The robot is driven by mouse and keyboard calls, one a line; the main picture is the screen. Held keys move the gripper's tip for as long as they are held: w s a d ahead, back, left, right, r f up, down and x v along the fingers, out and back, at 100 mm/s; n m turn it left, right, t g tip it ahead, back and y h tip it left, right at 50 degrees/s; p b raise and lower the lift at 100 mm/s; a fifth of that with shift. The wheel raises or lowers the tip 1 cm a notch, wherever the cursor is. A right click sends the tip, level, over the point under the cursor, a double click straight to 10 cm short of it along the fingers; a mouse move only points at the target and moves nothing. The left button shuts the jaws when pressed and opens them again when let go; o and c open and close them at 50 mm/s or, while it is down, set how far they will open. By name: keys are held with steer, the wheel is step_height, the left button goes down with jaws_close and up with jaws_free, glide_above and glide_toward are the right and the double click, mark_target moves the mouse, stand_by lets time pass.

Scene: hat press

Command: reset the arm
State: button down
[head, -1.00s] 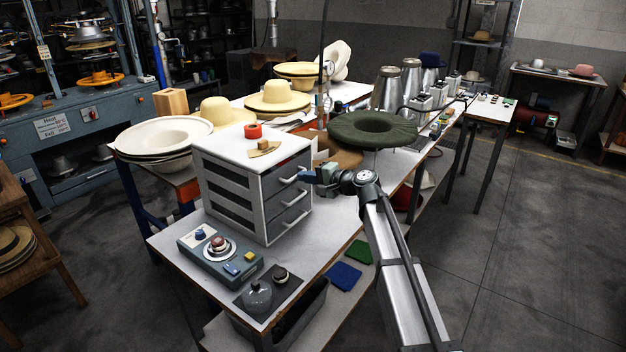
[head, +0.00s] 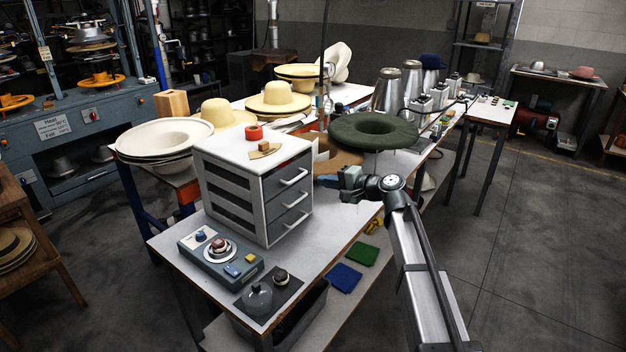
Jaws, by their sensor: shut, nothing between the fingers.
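My gripper (head: 328,182) is at the end of my arm, just right of the white and grey drawer unit (head: 262,210). It is shut and empty, with its fingertips pointing left, apart from the drawer handles. The drawer unit stands on the white worktable (head: 325,232), and its drawers look closed. The dark green felt hat (head: 373,131) sits behind my gripper. My wrist and forearm extend to the lower right, past the table's right edge.
A control box (head: 221,254) with knobs stands in front of the drawer unit. A red ring (head: 253,131) and a small wooden block lie on top of the unit. Blue (head: 345,278) and green (head: 362,253) pads lie low on the right. Open floor lies right of the table.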

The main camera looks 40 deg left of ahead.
steer(key=v, duration=0.7)
steer(key=s+d+f+n+h, duration=0.1)
steer(key=s+d+f+h, duration=0.3)
steer(key=d+f, duration=0.85)
steer(key=s+d+f+n+h, duration=0.25)
steer(key=d+f+h, duration=0.25)
steer(key=d+f, duration=0.75)
steer(key=s+d+f+n+h, duration=0.1)
steer(key=s+d+f+h, duration=0.5)
steer(key=f, duration=1.1)
steer(key=s+d+f+m+g, duration=0.2)
steer(key=s+d+f+g, duration=0.1)
steer(key=s+d+f, duration=0.7)
steer(key=s+d+f+m+g, duration=0.2)
steer(key=s+d+f, duration=0.8)
steer(key=s+d, duration=0.5)
steer(key=s+g, duration=0.1)
steer(key=s, duration=0.2)
steer(key=shift+d+f+m+g+h, duration=0.3)
steer(key=shift+d+f+m, duration=0.05)
steer(key=shift+f, duration=0.05)
